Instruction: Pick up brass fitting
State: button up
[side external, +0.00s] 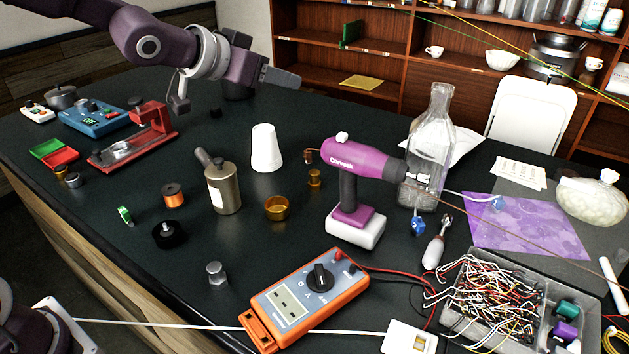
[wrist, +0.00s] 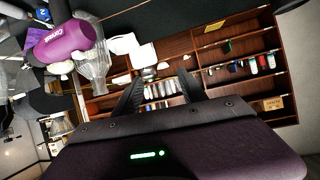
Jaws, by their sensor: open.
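Two brass-coloured pieces stand on the dark table in the side external view. One is a small upright brass fitting (side external: 314,178) just left of the purple drill. The other is a wider, open brass ring (side external: 276,208) in front of it. I cannot tell for sure which one the task names. My gripper (side external: 290,78) is high above the back of the table, well away from both pieces. In the wrist view my gripper (wrist: 160,88) has its two dark fingers spread with nothing between them. No brass piece can be made out there.
The purple drill (side external: 365,172) stands right of the small brass piece. A white cup (side external: 266,148), a metal canister (side external: 222,188) and a copper spool (side external: 173,195) stand to the left. An orange multimeter (side external: 307,300) lies in front. A glass bottle (side external: 428,150) stands behind the drill.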

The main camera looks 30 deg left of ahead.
jog(key=w+d+f+h, duration=0.1)
jog(key=w, duration=0.2)
send_near(311, 176)
jog(key=x, duration=0.4)
jog(key=shift+w+f, duration=0.1)
jog(key=shift+f, duration=0.1)
jog(key=shift+t, duration=0.3)
jog(key=x, duration=0.6)
jog(key=shift+w+f, duration=0.15)
jog(key=shift+w, duration=0.05)
jog(key=shift+w+f, duration=0.15)
jog(key=shift+w, duration=0.15)
grip_shut()
